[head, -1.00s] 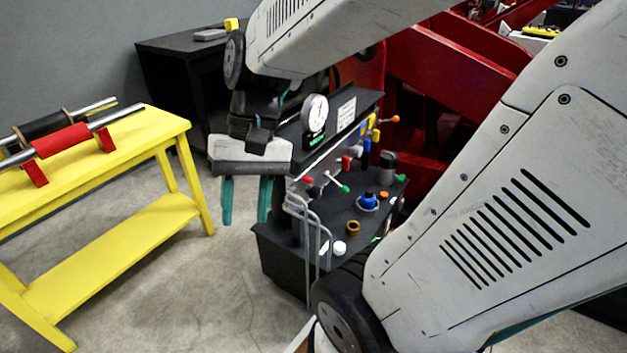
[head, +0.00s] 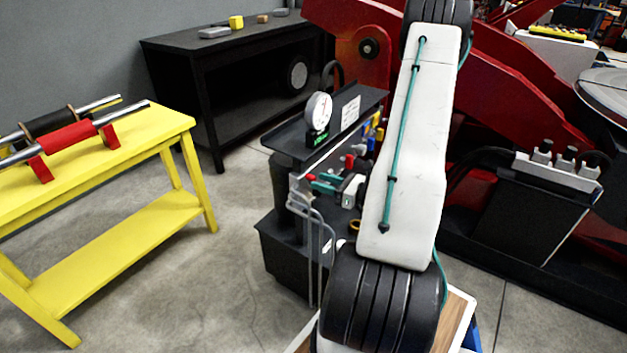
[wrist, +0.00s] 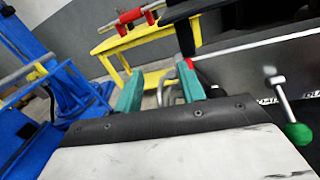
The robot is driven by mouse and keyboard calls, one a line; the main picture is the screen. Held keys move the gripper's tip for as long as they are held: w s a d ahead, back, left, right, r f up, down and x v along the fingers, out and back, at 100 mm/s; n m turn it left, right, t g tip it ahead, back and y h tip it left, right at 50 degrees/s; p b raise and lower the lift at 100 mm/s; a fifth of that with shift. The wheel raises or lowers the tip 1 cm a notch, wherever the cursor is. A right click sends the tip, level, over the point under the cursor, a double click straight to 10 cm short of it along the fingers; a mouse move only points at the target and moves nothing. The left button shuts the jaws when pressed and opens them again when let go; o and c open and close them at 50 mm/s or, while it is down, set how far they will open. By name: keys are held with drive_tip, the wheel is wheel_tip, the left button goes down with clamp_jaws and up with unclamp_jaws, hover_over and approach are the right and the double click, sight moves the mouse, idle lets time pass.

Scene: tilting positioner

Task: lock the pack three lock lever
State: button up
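A black control stand (head: 275,248) carries a row of levers with coloured knobs. A red knob (head: 310,178) lies at the left end of the row, and another red knob (head: 349,160) is just right of it. My gripper (head: 324,182) is at this row, its teal fingers pointing left toward the first red knob. In the wrist view my gripper (wrist: 158,85) is open, with nothing clearly held between its fingers. A red tip (wrist: 189,63) shows by the right finger; contact cannot be told. A metal lever with a green ball (wrist: 298,134) stands to the right. No label identifying the pack three lever is readable.
A dial gauge (head: 318,111) stands on the stand's upper shelf. Bent grey pipes (head: 309,235) rise at its front left. A yellow bench (head: 120,255) is at left, a black table (head: 215,50) behind. Red machine arms (head: 520,75) are at right. Floor between bench and stand is clear.

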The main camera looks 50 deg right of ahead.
sight(314, 179)
wheel_tip(314, 179, down, 3)
drive_tip(key=s+d+m+h, duration=0.2)
drive_tip(key=d+m+h, duration=0.1)
drive_tip(key=w, duration=0.5)
drive_tip(key=w+a, duration=0.1)
drive_tip(key=w, duration=0.1)
drive_tip(key=shift+w, duration=0.35)
drive_tip(key=shift+y, duration=0.3)
clamp_jaws()
